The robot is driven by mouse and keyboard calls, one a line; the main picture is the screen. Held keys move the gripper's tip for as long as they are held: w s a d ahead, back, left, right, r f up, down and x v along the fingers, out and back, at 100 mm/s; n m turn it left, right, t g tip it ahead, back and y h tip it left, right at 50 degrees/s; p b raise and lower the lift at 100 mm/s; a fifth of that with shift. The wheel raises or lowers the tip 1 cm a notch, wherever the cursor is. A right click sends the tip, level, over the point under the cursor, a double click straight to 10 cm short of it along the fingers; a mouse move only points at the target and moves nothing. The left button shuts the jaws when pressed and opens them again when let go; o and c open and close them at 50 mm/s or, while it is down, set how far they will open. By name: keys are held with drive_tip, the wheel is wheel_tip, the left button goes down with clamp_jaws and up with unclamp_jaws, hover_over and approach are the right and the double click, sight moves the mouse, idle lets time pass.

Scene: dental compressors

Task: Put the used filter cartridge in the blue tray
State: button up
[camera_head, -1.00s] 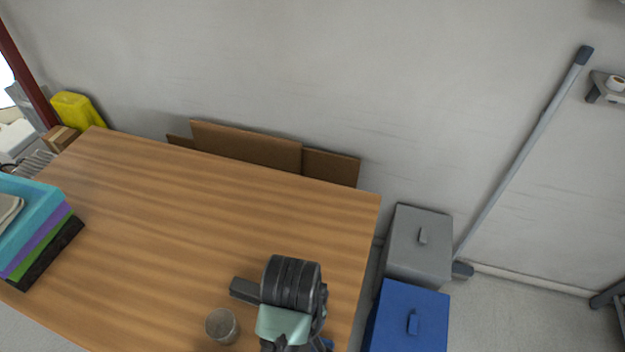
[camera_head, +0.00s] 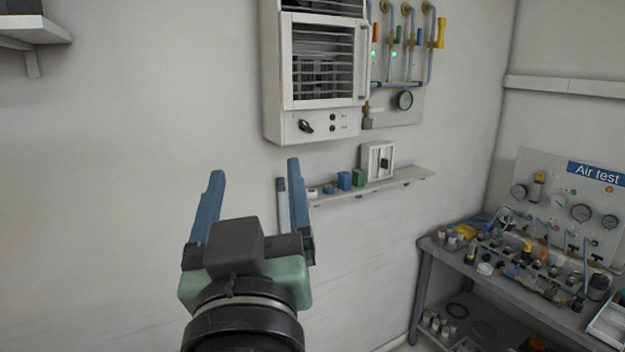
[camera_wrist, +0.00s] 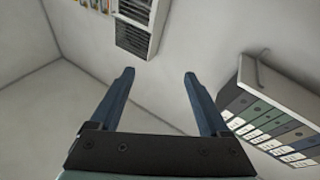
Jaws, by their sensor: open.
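My gripper (camera_head: 256,190) is raised in front of a bare wall in the head view, its two blue fingers apart and pointing up. It also shows in the wrist view (camera_wrist: 159,85), with nothing between the fingers. I cannot make out a used filter cartridge or a blue tray in either current view.
A wall cabinet with louvres (camera_head: 324,62) hangs beside pipes and a gauge. A narrow shelf (camera_head: 400,185) holds small coloured items. At right, a grey bench (camera_head: 424,243) is crowded with fittings below an "Air test" panel (camera_head: 570,205). A row of binders (camera_wrist: 275,125) shows in the wrist view.

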drive_tip(key=s+d+r+m+t+h, duration=0.1)
drive_tip(key=s+d+r+t, duration=0.2)
drive_tip(key=r, duration=0.3)
drive_tip(key=s+d+r+m+t+h, duration=0.2)
drive_tip(key=s+d+r+t, duration=0.1)
drive_tip(key=s+r, duration=0.3)
drive_tip(key=shift+d+r, duration=0.2)
drive_tip(key=shift+r, duration=0.5)
